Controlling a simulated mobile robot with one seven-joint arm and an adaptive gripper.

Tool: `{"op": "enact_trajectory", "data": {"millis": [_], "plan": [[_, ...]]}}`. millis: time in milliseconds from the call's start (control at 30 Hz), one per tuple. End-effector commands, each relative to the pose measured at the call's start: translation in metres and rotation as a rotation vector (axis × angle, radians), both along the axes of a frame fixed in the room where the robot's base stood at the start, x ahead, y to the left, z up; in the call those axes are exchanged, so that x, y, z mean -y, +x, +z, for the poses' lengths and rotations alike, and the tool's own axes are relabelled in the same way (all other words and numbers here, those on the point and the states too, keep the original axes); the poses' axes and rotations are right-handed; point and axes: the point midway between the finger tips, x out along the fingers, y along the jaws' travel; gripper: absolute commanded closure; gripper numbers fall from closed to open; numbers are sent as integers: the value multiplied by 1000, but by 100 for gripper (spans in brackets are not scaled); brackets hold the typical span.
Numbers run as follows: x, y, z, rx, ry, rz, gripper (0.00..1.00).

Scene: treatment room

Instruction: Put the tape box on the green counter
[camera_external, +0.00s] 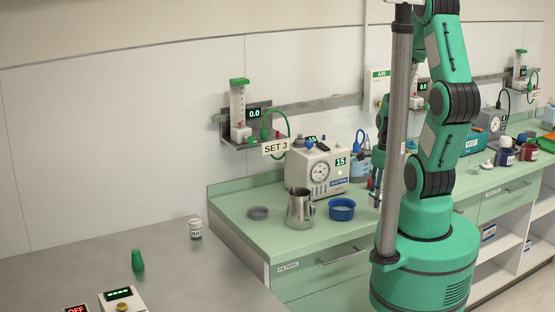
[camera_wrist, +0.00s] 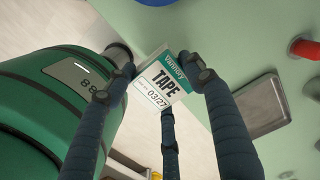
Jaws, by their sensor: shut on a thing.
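The tape box (camera_wrist: 166,82), a small white box with a teal band and the words TAPE and 03/27, is between my fingers in the wrist view. My gripper (camera_wrist: 160,78), with dark blue fingers, is shut on it. In the external view my gripper (camera_external: 376,188) hangs beside the grey column, which partly hides it; I cannot make out the box there. The green counter (camera_external: 275,238) runs along the wall in the external view. In the wrist view the counter (camera_wrist: 222,35) lies beyond the box, with pale floor showing below the box.
A metal jug (camera_external: 300,209), blue bowl (camera_external: 342,210), grey dish (camera_external: 258,213) and white gauge unit (camera_external: 316,170) stand on the counter's left part. The wrist view shows a grey tray (camera_wrist: 250,105) and a red-topped item (camera_wrist: 303,48). The counter's front left is clear.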

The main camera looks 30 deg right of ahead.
Motion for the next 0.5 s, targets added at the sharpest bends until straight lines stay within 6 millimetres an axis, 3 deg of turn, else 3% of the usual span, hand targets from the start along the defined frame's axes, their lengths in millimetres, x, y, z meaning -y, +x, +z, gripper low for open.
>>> {"op": "enact_trajectory", "data": {"millis": [233, 500], "plan": [[9, 43, -5, 0, 0, 0, 75], [12, 58, -6, 0, 0, -1, 75]]}}
